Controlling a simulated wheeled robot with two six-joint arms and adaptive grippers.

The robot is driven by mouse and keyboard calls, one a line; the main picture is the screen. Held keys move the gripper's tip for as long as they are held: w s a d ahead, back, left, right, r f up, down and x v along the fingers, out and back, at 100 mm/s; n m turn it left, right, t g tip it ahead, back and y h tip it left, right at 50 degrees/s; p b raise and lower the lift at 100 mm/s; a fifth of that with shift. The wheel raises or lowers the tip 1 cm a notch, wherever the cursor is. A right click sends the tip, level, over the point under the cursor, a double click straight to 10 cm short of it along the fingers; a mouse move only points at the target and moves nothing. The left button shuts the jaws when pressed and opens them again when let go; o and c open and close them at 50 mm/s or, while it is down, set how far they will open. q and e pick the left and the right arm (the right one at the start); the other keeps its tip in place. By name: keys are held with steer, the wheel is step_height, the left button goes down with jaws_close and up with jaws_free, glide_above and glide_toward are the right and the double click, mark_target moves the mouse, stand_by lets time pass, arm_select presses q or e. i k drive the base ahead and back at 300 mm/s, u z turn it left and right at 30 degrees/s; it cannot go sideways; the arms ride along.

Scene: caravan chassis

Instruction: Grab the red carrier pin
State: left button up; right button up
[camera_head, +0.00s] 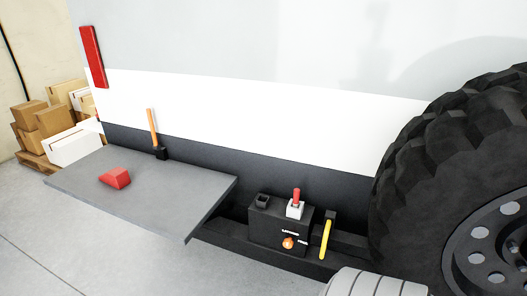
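A small red pin (297,194) stands upright in a white block (295,210) on top of a black box (279,226) low beside the chassis. Its lower end is hidden in the block. I take this to be the red carrier pin, as it is the only red pin-like thing in view.
A grey platform (150,208) on the left bears a red wedge (116,179). An orange-handled lever (152,128) stands behind it. A yellow handle (325,239) is right of the black box. A large tyre (405,150) bounds the right. Cardboard boxes (53,120) stand far left.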

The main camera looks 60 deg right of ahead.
mark_target(296, 191)
steer(key=z, duration=0.2)
steer(key=i, duration=1)
steer(key=z, duration=1.15)
steer(key=i, duration=0.65)
steer(key=z, duration=0.65)
